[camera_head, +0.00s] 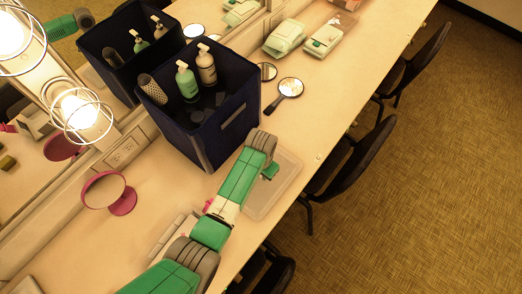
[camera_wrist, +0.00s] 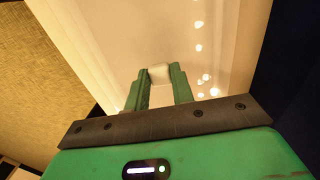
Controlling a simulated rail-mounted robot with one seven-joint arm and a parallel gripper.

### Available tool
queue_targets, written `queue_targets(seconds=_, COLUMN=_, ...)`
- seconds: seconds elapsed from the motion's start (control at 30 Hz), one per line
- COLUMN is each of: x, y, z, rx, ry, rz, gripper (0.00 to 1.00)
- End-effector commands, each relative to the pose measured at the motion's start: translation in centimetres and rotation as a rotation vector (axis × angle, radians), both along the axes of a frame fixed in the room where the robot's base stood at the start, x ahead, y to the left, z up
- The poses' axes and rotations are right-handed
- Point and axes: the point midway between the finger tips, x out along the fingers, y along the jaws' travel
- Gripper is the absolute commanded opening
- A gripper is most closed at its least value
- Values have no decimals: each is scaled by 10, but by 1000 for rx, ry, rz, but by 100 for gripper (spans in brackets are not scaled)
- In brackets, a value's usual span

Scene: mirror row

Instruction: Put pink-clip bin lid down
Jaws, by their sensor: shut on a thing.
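My gripper (camera_head: 270,172) is at the end of the green arm, low over the counter beside the dark blue bin. In the wrist view its two green fingers (camera_wrist: 160,80) are shut on a small whitish block (camera_wrist: 159,72), which seems to be part of the lid. A pale, see-through flat plastic piece (camera_head: 283,188), apparently the lid, lies under and beside the gripper, near the counter's front edge. Whether it touches the counter cannot be told. A small pink spot (camera_head: 208,203) shows beside my arm; my arm hides much around it.
The dark blue bin (camera_head: 205,140) holds several bottles and stands close behind my gripper. A hand mirror (camera_head: 290,88) lies right of it, and a pink round mirror (camera_head: 104,190) stands left. Chairs (camera_head: 350,165) line the counter's front. Bare counter (camera_head: 325,110) lies beyond the lid.

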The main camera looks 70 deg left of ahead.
Motion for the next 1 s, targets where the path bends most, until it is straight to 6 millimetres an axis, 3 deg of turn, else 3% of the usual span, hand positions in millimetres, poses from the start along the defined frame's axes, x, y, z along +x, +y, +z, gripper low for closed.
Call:
queue_targets(seconds=0.03, x=0, y=0, z=-2, rx=0, ry=0, rz=0, gripper=26)
queue_targets(seconds=0.13, x=0, y=0, z=-1, rx=0, ry=0, rz=0, gripper=45)
queue_targets(seconds=0.47, x=0, y=0, z=5, rx=0, ry=0, rz=0, gripper=46)
queue_targets(seconds=0.57, x=1, y=0, z=22, rx=1, ry=-2, rz=-1, gripper=46)
queue_targets(seconds=0.8, x=1, y=0, z=83, rx=2, ry=-2, rz=-1, gripper=46)
queue_targets(seconds=1.0, x=0, y=0, z=115, rx=1, ry=0, rz=-1, gripper=46)
